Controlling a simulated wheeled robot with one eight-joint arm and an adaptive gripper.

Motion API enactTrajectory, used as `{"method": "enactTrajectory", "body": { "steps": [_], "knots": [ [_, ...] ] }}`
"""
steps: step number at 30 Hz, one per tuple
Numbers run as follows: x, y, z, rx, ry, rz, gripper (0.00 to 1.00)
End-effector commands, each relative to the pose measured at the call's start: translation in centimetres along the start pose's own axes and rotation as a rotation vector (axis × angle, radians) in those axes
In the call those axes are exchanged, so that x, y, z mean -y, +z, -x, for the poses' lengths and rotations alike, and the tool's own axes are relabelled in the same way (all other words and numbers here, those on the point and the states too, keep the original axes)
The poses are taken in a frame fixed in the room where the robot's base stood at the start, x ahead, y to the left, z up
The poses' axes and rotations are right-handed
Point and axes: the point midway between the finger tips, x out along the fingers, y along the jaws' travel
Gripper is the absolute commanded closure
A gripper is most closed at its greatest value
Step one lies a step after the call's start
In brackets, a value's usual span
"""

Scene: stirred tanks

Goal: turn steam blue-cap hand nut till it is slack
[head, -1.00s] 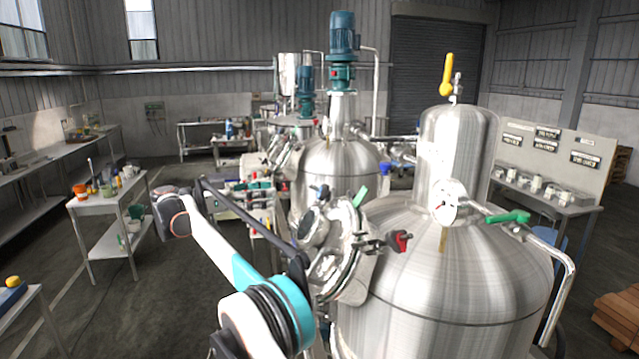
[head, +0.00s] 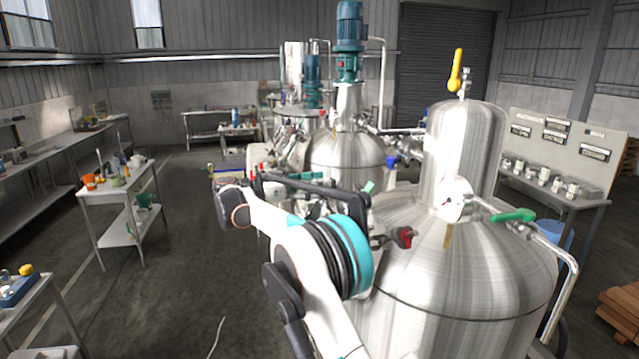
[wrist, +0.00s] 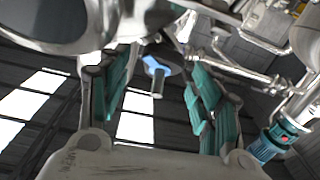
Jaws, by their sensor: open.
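In the wrist view, a blue-capped hand nut (wrist: 157,66) with a short stem shows between the fingers of my gripper (wrist: 159,78). The teal-padded fingers stand apart on either side of it. No contact with the nut is visible, and I cannot tell how far beyond the fingertips it lies. In the head view my arm hides the gripper and the nearest tank's hatch area. A small blue part (head: 391,161) shows behind that tank; I cannot tell whether it is the same nut.
The large steel tank (head: 450,275) fills the right, with a red knob (head: 405,237), green-handled valve (head: 513,215) and yellow lever (head: 456,70). In the wrist view, shiny metal (wrist: 75,25) and pipes crowd the fingers. Floor at left is open beside a cart (head: 119,176).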

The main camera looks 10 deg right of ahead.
Motion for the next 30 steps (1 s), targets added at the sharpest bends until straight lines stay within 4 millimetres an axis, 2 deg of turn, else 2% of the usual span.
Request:
{"method": "enactTrajectory", "body": {
  "steps": [11,17,30],
  "knots": [
    [-0.01,0.05,-0.66,0.000,0.001,0.000,0.42],
    [-0.01,0.04,-0.64,0.000,0.000,0.000,0.85],
    [-0.07,0.14,-0.62,0.000,-0.030,0.046,0.86]
  ]
}}
